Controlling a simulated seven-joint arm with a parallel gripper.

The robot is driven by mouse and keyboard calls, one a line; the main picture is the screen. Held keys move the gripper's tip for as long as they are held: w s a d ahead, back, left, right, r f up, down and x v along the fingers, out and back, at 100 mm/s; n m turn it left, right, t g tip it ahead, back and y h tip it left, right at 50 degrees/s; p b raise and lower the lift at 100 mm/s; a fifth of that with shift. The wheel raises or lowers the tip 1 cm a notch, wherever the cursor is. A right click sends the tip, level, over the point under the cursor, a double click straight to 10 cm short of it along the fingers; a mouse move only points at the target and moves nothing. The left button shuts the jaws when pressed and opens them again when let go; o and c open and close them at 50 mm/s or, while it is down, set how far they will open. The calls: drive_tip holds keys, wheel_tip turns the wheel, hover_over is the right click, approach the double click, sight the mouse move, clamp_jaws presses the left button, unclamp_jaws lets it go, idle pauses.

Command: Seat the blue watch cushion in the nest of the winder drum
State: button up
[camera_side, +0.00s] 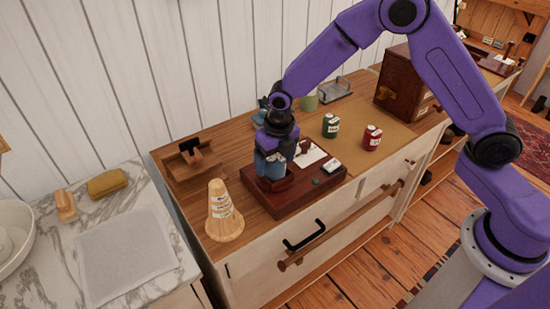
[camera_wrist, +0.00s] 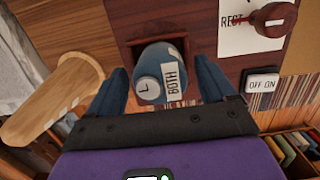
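The blue watch cushion (camera_wrist: 152,88) is a rounded block with a round "L" label and a "BOTH" label. My gripper also shows in the side view (camera_side: 271,163), low over the red-brown winder (camera_side: 317,187). The nest (camera_wrist: 130,58) is a dark square opening in the winder; the cushion's far end overlaps it. The cushion hides most of the opening, so I cannot tell how deep it reaches.
A pale wooden cone (camera_side: 222,213) stands close left of the winder. The winder bears a knob (camera_wrist: 272,19) and an OFF/ON switch (camera_wrist: 262,84). Behind are a green tin (camera_side: 330,126), a red tin (camera_side: 372,138) and a brown cabinet (camera_side: 407,83). A wooden holder (camera_side: 190,160) stands at back left.

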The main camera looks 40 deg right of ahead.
sight(281, 164)
wheel_tip(281, 164, up, 12)
drive_tip(key=s, duration=0.1)
drive_tip(key=shift+s+r, duration=0.15)
drive_tip(key=shift+s, duration=0.05)
idle(0.4)
drive_tip(key=shift+s, duration=0.1)
drive_tip(key=s+d+m, duration=0.4)
drive_tip(key=s+m, duration=0.3)
drive_tip(key=s, duration=0.3)
drive_tip(key=s+d+r+m, duration=0.1)
drive_tip(key=s+d+m, duration=0.3)
drive_tip(key=s+m, duration=0.4)
drive_tip(key=s+d+r+m+g, duration=0.1)
drive_tip(key=s+d+m, duration=0.4)
drive_tip(key=s+m, duration=0.3)
drive_tip(key=s, duration=0.4)
drive_tip(key=shift+r, duration=0.25)
